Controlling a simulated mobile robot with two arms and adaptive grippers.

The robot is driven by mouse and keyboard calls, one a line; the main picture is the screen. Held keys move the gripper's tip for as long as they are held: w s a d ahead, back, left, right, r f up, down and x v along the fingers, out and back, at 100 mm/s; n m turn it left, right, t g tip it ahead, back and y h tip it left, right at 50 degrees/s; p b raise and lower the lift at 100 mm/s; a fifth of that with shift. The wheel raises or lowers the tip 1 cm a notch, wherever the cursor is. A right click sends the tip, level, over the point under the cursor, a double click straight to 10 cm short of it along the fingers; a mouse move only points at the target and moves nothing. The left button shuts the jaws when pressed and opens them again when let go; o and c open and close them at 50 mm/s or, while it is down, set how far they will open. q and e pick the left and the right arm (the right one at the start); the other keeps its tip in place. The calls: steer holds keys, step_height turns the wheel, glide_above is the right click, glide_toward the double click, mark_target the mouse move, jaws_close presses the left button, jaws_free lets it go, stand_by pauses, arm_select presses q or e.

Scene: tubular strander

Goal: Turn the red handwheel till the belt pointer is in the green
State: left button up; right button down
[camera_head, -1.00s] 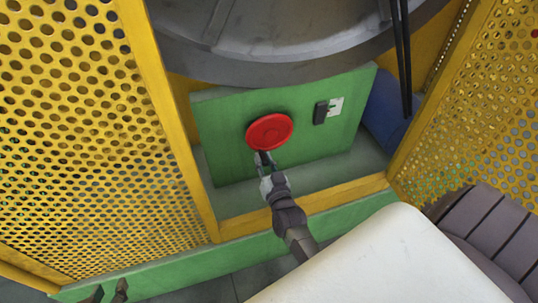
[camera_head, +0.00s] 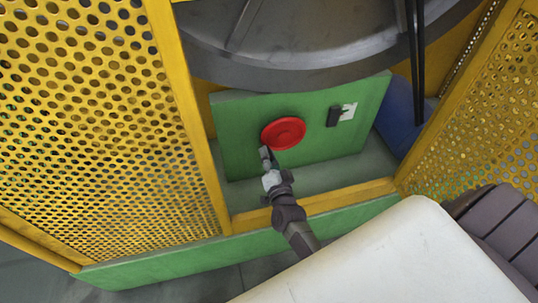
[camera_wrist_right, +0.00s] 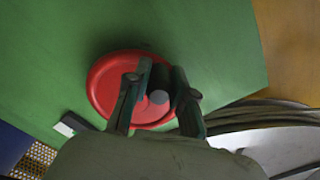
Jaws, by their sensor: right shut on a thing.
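The red handwheel (camera_head: 284,131) stands on the front of a green panel (camera_head: 237,125). It also shows in the right wrist view (camera_wrist_right: 103,92). My right gripper (camera_head: 267,153) is at the wheel's lower-left edge. In the right wrist view its fingers (camera_wrist_right: 158,90) are shut on a dark grey round handle (camera_wrist_right: 159,97) in front of the red disc. A dark block (camera_head: 334,117) and a white plate (camera_head: 348,112) sit right of the wheel. They look like the belt gauge, but pointer and green zone are too small to read. My left gripper is not in view.
Yellow perforated guards (camera_head: 90,120) stand left and right (camera_head: 485,120) of the opening. A large grey drum (camera_head: 320,50) hangs above the panel. A yellow sill (camera_head: 335,200) and green base (camera_head: 180,255) run below. A blue cylinder (camera_head: 400,112) lies at right.

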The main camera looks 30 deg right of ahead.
steer(key=shift+r, duration=0.1)
stand_by(0.3)
steer(key=c, duration=1)
jaws_free()
steer(key=v, duration=1.2)
